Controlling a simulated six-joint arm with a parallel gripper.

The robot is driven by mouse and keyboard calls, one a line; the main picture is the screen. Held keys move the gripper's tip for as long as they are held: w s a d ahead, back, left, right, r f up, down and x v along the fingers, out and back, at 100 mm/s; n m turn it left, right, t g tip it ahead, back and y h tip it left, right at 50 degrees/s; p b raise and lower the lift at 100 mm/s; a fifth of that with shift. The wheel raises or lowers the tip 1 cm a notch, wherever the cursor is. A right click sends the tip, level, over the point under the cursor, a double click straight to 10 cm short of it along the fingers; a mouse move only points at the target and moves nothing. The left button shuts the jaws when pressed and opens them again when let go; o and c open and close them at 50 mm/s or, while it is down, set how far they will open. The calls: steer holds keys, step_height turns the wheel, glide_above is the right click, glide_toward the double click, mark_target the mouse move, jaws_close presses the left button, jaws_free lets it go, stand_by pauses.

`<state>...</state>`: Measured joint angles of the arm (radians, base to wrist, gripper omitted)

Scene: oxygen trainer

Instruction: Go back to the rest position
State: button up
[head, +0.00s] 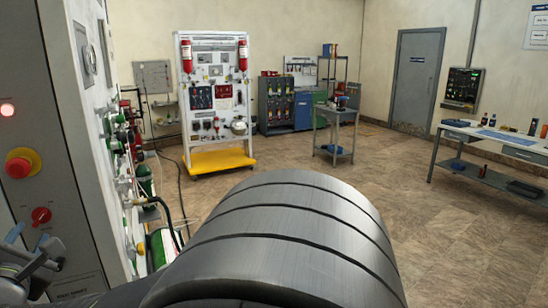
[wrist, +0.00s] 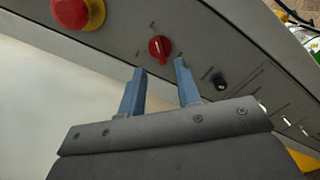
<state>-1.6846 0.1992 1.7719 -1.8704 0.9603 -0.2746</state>
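My gripper (wrist: 160,78) shows in the wrist view with its two blue fingers apart and nothing between them. A red rotary knob (wrist: 159,48) on the grey panel (wrist: 118,33) lies just beyond the fingertips, apart from them as far as I can tell. In the head view my gripper (head: 28,248) is at the lower left edge, partly cut off, below and beside the same red knob (head: 41,216). My large dark arm link (head: 290,240) fills the lower middle of the head view.
A black knob (wrist: 219,81) is right of the red one. Green cylinders and hoses (head: 160,245) stand beyond the panel. Open tiled floor (head: 440,240) lies to the right.

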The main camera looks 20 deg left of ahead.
mark_target(39, 221)
steer(key=x, duration=0.5)
steer(key=shift+w, duration=0.1)
steer(key=shift+d+n, duration=0.1)
steer(key=shift+n, duration=0.8)
steer(key=n, duration=0.5)
steer(key=shift+n, duration=0.3)
steer(key=n, duration=0.4)
steer(key=shift+n, duration=1.9)
steer(key=shift+d, duration=0.1)
